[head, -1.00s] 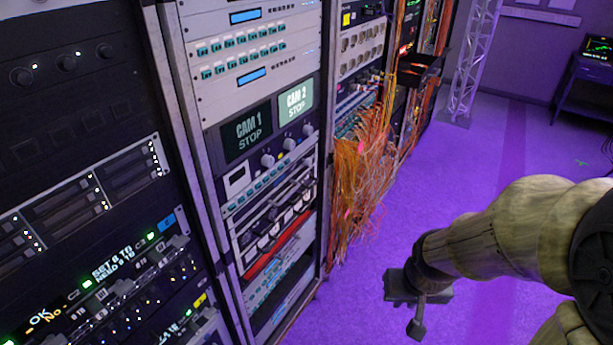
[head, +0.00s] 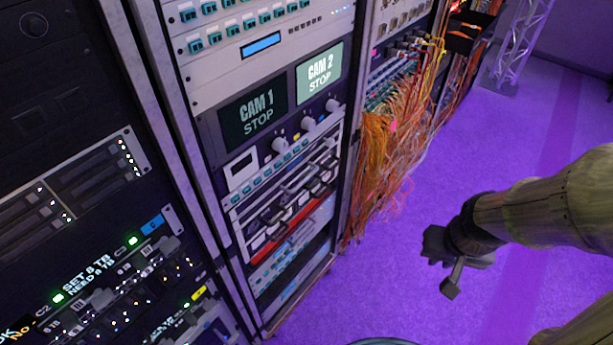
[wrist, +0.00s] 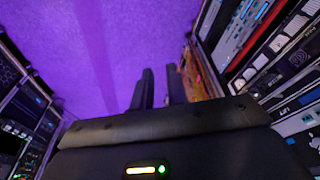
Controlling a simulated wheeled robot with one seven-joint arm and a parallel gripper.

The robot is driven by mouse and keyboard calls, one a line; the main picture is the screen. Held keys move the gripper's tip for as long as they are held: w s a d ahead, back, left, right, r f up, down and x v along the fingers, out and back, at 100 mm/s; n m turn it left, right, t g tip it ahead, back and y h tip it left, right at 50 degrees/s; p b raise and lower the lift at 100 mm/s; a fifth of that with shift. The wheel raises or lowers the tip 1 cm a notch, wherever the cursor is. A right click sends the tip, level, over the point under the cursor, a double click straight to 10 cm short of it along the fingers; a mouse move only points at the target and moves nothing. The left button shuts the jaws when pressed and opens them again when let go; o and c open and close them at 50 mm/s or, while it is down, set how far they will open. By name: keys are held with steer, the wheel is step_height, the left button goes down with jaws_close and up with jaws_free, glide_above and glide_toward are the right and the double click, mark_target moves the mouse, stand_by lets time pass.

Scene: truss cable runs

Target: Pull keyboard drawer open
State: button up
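The middle rack holds a stack of slim units with bar handles (head: 292,193) below the CAM 1 and CAM 2 screens. A red-fronted strip (head: 300,222) lies among them. I cannot tell for sure which of these is the keyboard drawer; none is clearly slid out. My gripper (head: 447,268) hangs over the purple floor, to the right of the rack and apart from it. In the wrist view its two dark fingers (wrist: 160,88) stand apart with floor showing between them, empty. The rack fronts show at the right of that view.
A dark rack (head: 60,130) stands at the left. Orange cables (head: 385,145) hang out of the rack to the right. A black tray (head: 475,38) juts out farther back, near a metal truss (head: 515,45). The purple floor (head: 400,300) around my gripper is clear.

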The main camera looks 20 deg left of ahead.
mark_target(305, 180)
steer(key=w+a+f+m+t+y+b, duration=0.1)
steer(key=w+a+f+t, duration=0.15)
steer(key=w, duration=0.45)
steer(key=w+a+f+m+t+y+b, duration=0.1)
steer(key=w+a+f+t+y, duration=0.1)
steer(key=w+f, duration=0.35)
steer(key=w+a+m+y+b, duration=0.2)
steer(key=a+y, duration=0.9)
steer(key=a, duration=0.2)
steer(key=shift+w+a+r+m+g+y, duration=0.15)
steer(key=shift+a+r+m+g+y, duration=0.15)
steer(key=shift+a+r+g, duration=0.15)
steer(key=p+x, duration=0.1)
steer(key=x, duration=1.6)
steer(key=shift+a+f+p, duration=0.15)
steer(key=shift+p, duration=0.25)
